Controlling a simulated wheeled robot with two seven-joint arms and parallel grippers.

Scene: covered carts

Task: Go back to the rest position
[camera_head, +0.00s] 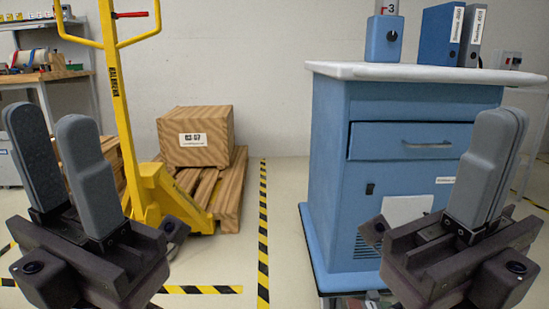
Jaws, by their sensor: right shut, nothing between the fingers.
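My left gripper (58,139) is in the lower left of the head view. Its two grey fingers point up and stand apart, with nothing between them. My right gripper (508,128) is in the lower right. Its fingers are pressed together, pointing up, with nothing held. Both grippers are raised in front of me. The right one covers part of a blue cabinet (375,190) behind it.
The cabinet has a white top (400,72) bearing a blue box (384,40) and binders (440,36). A yellow pallet jack (120,100) stands at left beside a wooden crate (195,140) on a pallet (232,190). Striped floor tape (263,235) crosses open floor between them.

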